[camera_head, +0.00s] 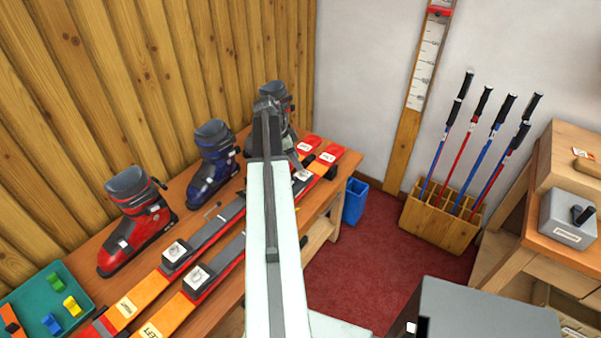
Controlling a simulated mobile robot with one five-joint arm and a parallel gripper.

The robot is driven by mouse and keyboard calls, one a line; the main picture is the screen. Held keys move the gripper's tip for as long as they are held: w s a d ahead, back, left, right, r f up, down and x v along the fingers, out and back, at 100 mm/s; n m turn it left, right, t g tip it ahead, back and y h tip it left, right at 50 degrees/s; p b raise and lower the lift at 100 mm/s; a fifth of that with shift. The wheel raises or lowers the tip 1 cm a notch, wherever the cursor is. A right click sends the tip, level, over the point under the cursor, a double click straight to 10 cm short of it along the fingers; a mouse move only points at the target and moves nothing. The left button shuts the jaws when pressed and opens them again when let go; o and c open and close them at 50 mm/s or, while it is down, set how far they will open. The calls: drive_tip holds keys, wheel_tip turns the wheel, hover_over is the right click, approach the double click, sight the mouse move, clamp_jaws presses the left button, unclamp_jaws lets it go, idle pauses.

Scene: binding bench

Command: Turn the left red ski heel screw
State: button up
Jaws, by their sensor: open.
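Two red and orange skis lie side by side on the wooden bench. The nearer ski (168,318) carries a label that seems to read LEFT; the farther ski (142,292) lies behind it. Each has dark binding parts with a white marked plate, one on the nearer ski (197,279) and one on the farther ski (175,252). Another white plate (302,175) shows farther along, beside my arm. I cannot make out which part is the heel screw. My gripper (268,104) is open, seen end-on above the bench's far part; my arm hides part of the skis.
Red boot (128,232), blue boot (212,165) and a dark boot (282,100) stand along the wall side. A teal tray (82,279) with small coloured blocks is at lower left. A blue bin (355,202), pole rack (437,228) and side bench stand right; red floor between is clear.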

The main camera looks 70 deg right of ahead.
sight(303, 171)
drive_tip(key=b+x, duration=0.4)
drive_tip(key=x, duration=0.1)
drive_tip(key=shift+f, duration=0.35)
drive_tip(key=shift+r, duration=0.1)
drive_tip(key=shift+c, duration=0.2)
clamp_jaws()
